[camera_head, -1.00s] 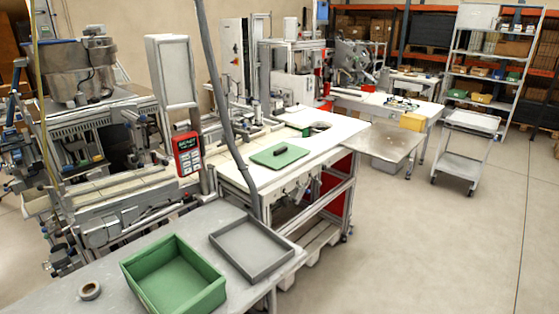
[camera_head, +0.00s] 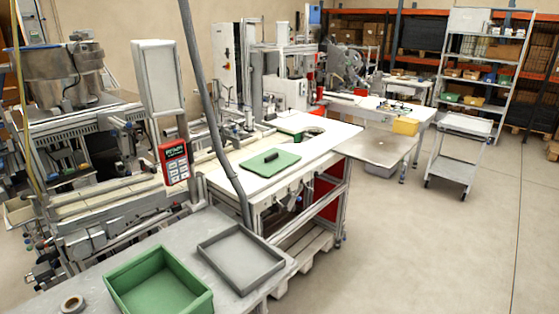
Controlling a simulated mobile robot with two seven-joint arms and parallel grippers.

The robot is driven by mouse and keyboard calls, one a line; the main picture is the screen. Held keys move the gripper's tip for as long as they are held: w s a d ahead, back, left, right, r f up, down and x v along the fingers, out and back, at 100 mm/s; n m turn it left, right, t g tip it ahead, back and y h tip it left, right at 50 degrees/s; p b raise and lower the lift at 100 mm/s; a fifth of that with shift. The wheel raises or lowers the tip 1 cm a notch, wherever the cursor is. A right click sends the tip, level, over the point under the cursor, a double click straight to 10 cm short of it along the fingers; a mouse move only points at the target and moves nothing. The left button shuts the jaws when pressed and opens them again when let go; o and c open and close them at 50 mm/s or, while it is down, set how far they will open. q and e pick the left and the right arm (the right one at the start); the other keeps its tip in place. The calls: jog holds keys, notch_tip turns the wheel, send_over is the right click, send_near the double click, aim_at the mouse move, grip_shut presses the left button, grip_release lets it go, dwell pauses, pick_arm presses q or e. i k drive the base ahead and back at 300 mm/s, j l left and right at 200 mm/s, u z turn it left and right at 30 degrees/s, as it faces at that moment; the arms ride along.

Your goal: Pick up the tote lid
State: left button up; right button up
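The tote lid appears to be the flat green panel (camera_head: 285,164) with a short black handle (camera_head: 271,156) on top. It lies flat on the white worktop (camera_head: 322,149) near the middle of the view, close to the front edge. Neither of my grippers shows in this view.
An open green tote (camera_head: 150,260) and a shallow grey tray (camera_head: 240,258) sit on the grey table (camera_head: 200,222) in front. A tape reel (camera_head: 72,304) lies at its left. A grey pole (camera_head: 205,90) rises left of the lid. A cart (camera_head: 455,160) stands right; the floor (camera_head: 400,250) is clear.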

aim_at(267, 163)
jog(key=i+l+z, duration=0.35)
jog(key=i, duration=0.25)
jog(key=i+z, duration=0.35)
jog(key=i, duration=0.2)
jog(key=i+l+u, duration=0.1)
jog(key=i, duration=0.4)
jog(key=i+l+u, duration=0.1)
jog(key=i, duration=0.4)
jog(key=i+l+u, duration=0.15)
jog(key=i, duration=0.35)
jog(key=l, duration=0.15)
